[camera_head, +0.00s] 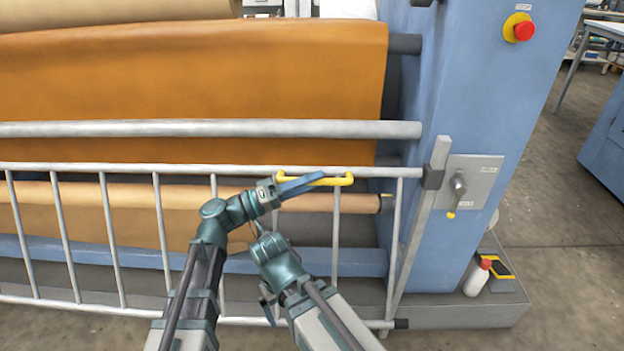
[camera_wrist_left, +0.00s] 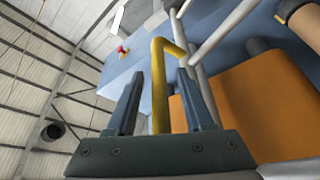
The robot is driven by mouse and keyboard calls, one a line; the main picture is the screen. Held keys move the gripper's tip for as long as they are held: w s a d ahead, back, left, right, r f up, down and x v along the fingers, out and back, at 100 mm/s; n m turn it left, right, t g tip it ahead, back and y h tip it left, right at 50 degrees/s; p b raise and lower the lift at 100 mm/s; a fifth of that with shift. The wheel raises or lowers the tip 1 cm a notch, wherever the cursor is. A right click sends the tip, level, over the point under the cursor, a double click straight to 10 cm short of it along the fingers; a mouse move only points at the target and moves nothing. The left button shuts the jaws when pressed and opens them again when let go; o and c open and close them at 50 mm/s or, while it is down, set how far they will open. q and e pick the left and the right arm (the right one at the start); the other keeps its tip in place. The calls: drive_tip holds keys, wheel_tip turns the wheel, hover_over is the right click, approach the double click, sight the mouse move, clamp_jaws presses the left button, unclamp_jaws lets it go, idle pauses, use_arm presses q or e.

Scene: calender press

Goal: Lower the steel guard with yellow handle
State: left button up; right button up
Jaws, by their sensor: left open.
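The steel guard (camera_head: 120,168) is a barred railing standing in front of the rollers in the head view. Its yellow handle (camera_head: 343,181) is a bracket on the top rail, towards the right end. My left gripper (camera_head: 308,181) is at this handle with open fingers. In the left wrist view, the yellow handle (camera_wrist_left: 160,92) runs between the two open fingers (camera_wrist_left: 158,100), with gaps visible beside it. My right arm (camera_head: 283,268) reaches up in front of the guard, below the handle. Its fingers do not show clearly.
A steel post (camera_head: 425,215) with a dark block borders the guard's right end. Beside it are a switch plate (camera_head: 475,182) and an emergency stop (camera_head: 523,31) on the blue housing. A white bottle (camera_head: 476,279) stands on the base ledge.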

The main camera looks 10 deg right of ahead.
use_arm(q)
drive_tip(key=shift+d, duration=0.1)
clamp_jaws()
idle(1.4)
